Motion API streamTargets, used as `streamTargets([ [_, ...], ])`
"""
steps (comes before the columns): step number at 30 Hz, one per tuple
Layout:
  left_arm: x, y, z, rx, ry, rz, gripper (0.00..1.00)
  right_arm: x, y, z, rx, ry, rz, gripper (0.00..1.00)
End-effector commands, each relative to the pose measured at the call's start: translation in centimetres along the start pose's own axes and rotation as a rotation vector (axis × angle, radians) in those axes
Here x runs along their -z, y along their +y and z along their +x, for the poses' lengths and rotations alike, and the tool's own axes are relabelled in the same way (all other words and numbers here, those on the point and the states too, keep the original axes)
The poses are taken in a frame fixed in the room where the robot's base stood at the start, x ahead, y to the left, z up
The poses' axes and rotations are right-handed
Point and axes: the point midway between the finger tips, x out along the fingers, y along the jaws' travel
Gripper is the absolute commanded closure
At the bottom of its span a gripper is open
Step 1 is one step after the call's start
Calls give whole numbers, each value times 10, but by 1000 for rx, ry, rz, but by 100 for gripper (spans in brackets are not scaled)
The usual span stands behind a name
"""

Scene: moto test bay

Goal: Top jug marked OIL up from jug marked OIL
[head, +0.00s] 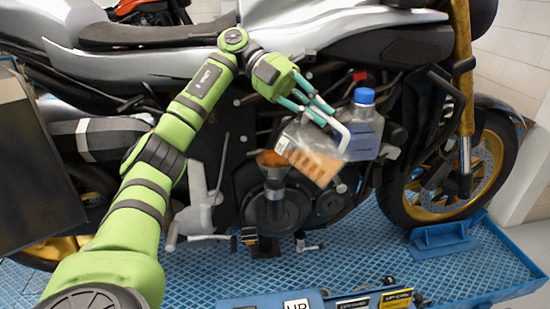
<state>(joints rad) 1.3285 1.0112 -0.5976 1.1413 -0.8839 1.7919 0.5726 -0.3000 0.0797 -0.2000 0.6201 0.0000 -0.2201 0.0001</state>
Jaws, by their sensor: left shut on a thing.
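My left gripper (322,112) is shut on a clear jug (313,157) with orange-brown liquid in it. The jug is held up in front of the motorcycle and tilted. The marking on its small white label is too small to read. Below and left of the jug, a funnel (272,160) with an orange-brown inside stands upright at the engine. I cannot tell whether liquid runs between them. My right gripper is out of view.
The silver and black motorcycle (150,70) fills the back. Its wheel (490,160) stands at the right by a blue chock (440,240). The blue grid platform (370,250) is mostly clear.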

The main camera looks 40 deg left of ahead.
Motion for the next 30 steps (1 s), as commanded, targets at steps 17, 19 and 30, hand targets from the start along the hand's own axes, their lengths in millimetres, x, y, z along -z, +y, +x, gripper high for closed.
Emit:
streamTargets([
  [17,0,-1,-2,13,-1,1,100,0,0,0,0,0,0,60],
  [19,0,-1,-3,19,-1,1,100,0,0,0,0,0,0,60],
  [30,0,-1,-5,32,-1,0,100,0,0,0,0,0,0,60],
])
